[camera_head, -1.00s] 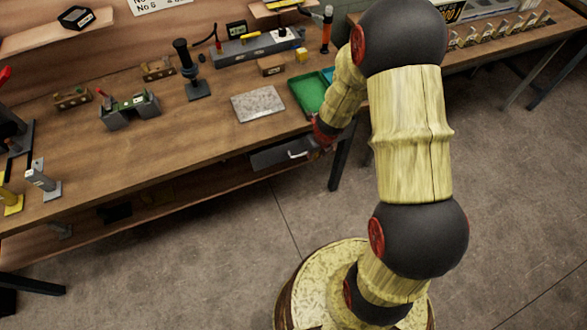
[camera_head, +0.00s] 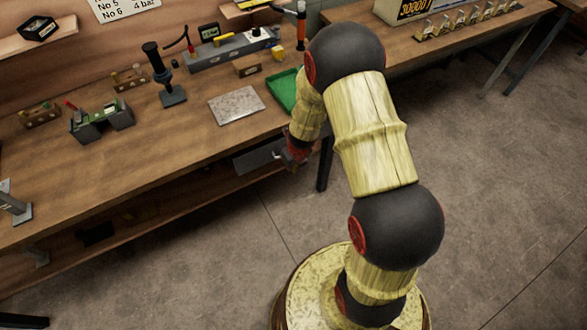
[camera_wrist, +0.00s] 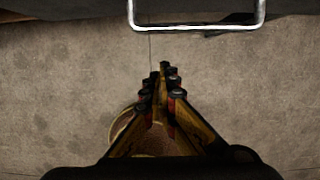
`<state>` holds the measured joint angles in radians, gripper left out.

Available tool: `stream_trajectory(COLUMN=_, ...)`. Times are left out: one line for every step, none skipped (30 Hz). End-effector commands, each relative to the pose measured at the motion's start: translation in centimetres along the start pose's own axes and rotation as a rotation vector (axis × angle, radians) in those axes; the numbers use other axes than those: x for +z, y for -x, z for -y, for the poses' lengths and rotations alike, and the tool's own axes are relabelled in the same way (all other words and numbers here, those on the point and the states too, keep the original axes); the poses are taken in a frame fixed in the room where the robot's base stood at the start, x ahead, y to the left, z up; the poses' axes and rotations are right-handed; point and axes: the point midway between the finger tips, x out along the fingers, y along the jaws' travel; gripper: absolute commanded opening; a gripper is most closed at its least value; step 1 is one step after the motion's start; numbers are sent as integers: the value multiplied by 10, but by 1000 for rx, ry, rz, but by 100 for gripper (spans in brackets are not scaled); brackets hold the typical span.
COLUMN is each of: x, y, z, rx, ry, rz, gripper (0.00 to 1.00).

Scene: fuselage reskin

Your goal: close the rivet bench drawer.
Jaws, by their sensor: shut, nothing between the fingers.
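The rivet bench drawer (camera_head: 256,159) shows as a dark grey panel under the front edge of the wooden bench, beside its right leg. How far it stands out is hard to tell. Its bright metal handle (camera_wrist: 196,28) crosses the top of the wrist view, with a dark strip of the drawer above it. My gripper (camera_wrist: 163,75) is shut and empty, its fingertips below the handle in that picture and apart from it. In the head view my gripper (camera_head: 292,158) is beside the drawer's right end, partly hidden by my wrist.
The bench top (camera_head: 190,135) holds a grey plate (camera_head: 236,105), a green tray (camera_head: 283,90), a black stand (camera_head: 172,95) and several tools. A bench leg (camera_head: 324,165) stands close to my arm. The concrete floor (camera_head: 480,190) is clear on the right.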

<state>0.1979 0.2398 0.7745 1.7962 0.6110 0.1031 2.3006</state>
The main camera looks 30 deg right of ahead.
Motion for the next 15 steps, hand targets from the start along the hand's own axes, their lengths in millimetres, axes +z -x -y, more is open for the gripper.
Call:
stream_trajectory(x=5, y=2, z=0, rx=0, ry=2, rz=-1, gripper=0)
stream_trajectory(x=8, y=2, z=0, rx=0, ry=2, rz=-2, gripper=0)
stream_trajectory(x=11, y=1, z=0, rx=0, ry=1, rz=-1, gripper=0)
stream_trajectory(x=14, y=1, z=0, rx=0, ry=3, rz=-2, gripper=0)
stream_trajectory(x=16, y=1, z=0, rx=0, ry=1, rz=-2, gripper=0)
stream_trajectory(x=19, y=1, z=0, rx=0, ry=2, rz=-1, gripper=0)
stream_trajectory(x=21, y=0, z=0, rx=0, ry=2, rz=-2, gripper=0)
stream_trajectory(x=22, y=0, z=0, rx=0, ry=1, rz=-2, gripper=0)
stream_trajectory(x=24, y=0, z=0, rx=0, ry=1, rz=-2, gripper=0)
stream_trajectory(x=25, y=0, z=0, rx=0, ry=2, rz=-2, gripper=0)
stream_trajectory(x=26, y=0, z=0, rx=0, ry=2, rz=-2, gripper=0)
stream_trajectory(x=27, y=0, z=0, rx=-1, ry=1, rz=-2, gripper=0)
stream_trajectory(x=27, y=0, z=0, rx=-1, ry=1, rz=-2, gripper=0)
stream_trajectory(x=28, y=0, z=0, rx=-1, ry=1, rz=-2, gripper=0)
stream_trajectory(x=28, y=-1, z=0, rx=-1, ry=1, rz=-2, gripper=0)
